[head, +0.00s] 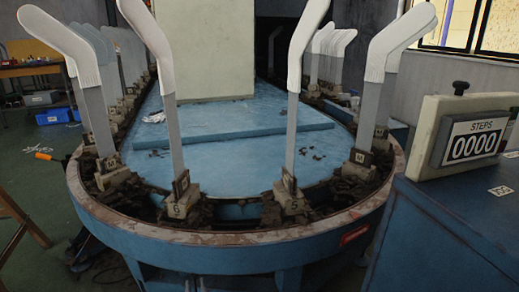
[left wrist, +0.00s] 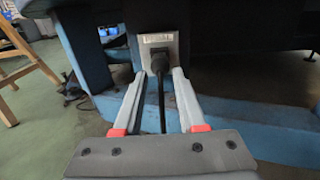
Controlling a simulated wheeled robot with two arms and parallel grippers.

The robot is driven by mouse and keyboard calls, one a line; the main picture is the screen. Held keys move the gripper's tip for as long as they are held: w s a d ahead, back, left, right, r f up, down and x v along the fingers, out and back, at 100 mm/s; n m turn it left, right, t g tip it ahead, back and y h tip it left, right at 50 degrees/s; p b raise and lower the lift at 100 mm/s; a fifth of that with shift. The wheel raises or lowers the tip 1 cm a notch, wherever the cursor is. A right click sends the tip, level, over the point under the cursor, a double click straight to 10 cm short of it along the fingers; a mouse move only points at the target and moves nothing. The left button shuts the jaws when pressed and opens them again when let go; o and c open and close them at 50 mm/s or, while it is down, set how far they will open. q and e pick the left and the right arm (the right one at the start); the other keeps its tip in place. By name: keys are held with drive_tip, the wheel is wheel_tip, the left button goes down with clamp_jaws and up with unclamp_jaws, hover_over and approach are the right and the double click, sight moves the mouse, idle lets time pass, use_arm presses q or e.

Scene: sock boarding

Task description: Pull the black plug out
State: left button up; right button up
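The black plug (left wrist: 160,65) sits in a grey socket plate (left wrist: 158,44) on the machine's blue base in the left wrist view. Its black cable hangs straight down from it between my fingers. My left gripper (left wrist: 160,74) is open, with its fingertips just below the plate and one on each side of the plug. A gap shows between each finger and the plug. The plug and socket cannot be made out in the head view. My right gripper is in neither view.
The oval machine (head: 240,238) carries several upright grey boards with white socks around its rim. A blue cabinet with a STEPS counter (head: 474,138) reading 0000 stands at the right. A wooden trestle leg (left wrist: 38,62) stands at the left, with green floor between.

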sight(195, 276)
use_arm(q)
drive_tip(key=shift+b+x, duration=0.6)
drive_tip(key=shift+x, duration=1.35)
idle(0.5)
drive_tip(key=shift+w+a+f+b, duration=0.1)
drive_tip(key=shift+w+a+b, duration=0.15)
drive_tip(key=shift+w, duration=0.35)
drive_tip(key=shift+s+d, duration=0.15)
drive_tip(key=shift+d, duration=0.05)
clamp_jaws()
